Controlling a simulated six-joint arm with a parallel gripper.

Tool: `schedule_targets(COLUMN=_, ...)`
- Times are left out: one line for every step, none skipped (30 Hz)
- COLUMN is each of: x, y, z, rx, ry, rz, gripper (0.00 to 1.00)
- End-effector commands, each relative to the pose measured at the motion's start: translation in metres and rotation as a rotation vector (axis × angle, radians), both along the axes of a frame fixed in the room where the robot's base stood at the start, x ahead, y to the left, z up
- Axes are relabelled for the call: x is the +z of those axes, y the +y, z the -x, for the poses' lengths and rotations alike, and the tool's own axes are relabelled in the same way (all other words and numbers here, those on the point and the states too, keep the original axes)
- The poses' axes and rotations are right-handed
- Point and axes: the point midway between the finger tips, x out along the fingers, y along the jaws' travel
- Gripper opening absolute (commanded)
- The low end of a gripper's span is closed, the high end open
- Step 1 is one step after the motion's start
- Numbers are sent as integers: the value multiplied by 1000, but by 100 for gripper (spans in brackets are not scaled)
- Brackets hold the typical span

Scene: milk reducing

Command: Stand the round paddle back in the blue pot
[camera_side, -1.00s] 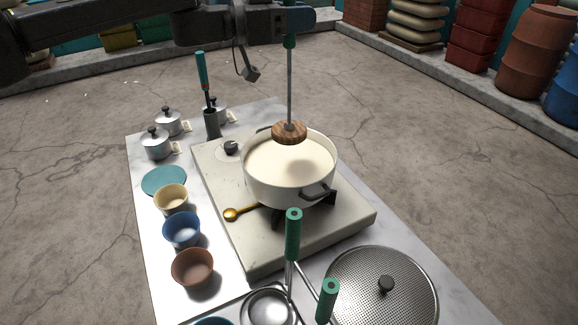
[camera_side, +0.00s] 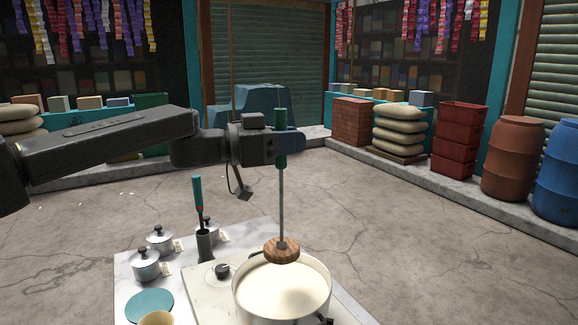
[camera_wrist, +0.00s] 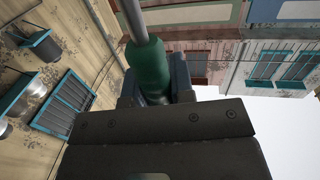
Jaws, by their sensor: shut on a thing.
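The round paddle has a wooden disc (camera_side: 282,251), a grey rod and a green handle. My gripper (camera_side: 281,146) is shut on the handle and holds the paddle upright. The disc appears above the milk, near the back rim of the white pan (camera_side: 240,300). In the wrist view the green handle (camera_wrist: 148,68) stands between the dark jaws of my gripper (camera_wrist: 158,88). I cannot make out a blue pot in the current views.
A dark upright holder (camera_side: 204,244) with a green-handled tool stands left of the pan. Small lidded pots (camera_side: 146,264), a teal disc (camera_side: 149,306) and a yellow bowl (camera_side: 157,319) are on the left. A stove knob (camera_side: 222,270) is close to the pan.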

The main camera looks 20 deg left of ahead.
Motion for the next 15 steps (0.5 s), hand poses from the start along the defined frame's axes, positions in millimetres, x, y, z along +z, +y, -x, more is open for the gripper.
schedule_targets(x=10, y=0, z=0, rx=0, ry=-6, rz=2, gripper=0)
schedule_targets(x=14, y=0, z=0, rx=-1, ry=-6, rz=2, gripper=0)
schedule_targets(x=19, y=0, z=0, rx=-1, ry=-5, rz=2, gripper=0)
schedule_targets(x=23, y=0, z=0, rx=-1, ry=-7, rz=2, gripper=0)
schedule_targets(x=27, y=0, z=1, rx=0, ry=-6, rz=2, gripper=0)
schedule_targets(x=32, y=0, z=2, rx=-3, ry=-5, rz=2, gripper=0)
schedule_targets(x=31, y=-2, z=8, rx=-16, ry=-2, rz=2, gripper=0)
schedule_targets(x=32, y=-2, z=12, rx=-25, ry=-2, rz=2, gripper=0)
schedule_targets(x=32, y=-4, z=18, rx=-40, ry=-1, rz=3, gripper=0)
schedule_targets(x=34, y=-5, z=23, rx=-52, ry=-2, rz=3, gripper=0)
schedule_targets(x=34, y=-6, z=28, rx=-62, ry=-2, rz=2, gripper=0)
schedule_targets(x=35, y=-8, z=35, rx=-78, ry=-1, rz=4, gripper=0)
schedule_targets(x=36, y=-8, z=40, rx=-91, ry=-2, rz=3, gripper=0)
schedule_targets(x=36, y=-9, z=46, rx=-104, ry=-2, rz=2, gripper=0)
schedule_targets(x=38, y=-11, z=54, rx=-122, ry=-2, rz=3, gripper=0)
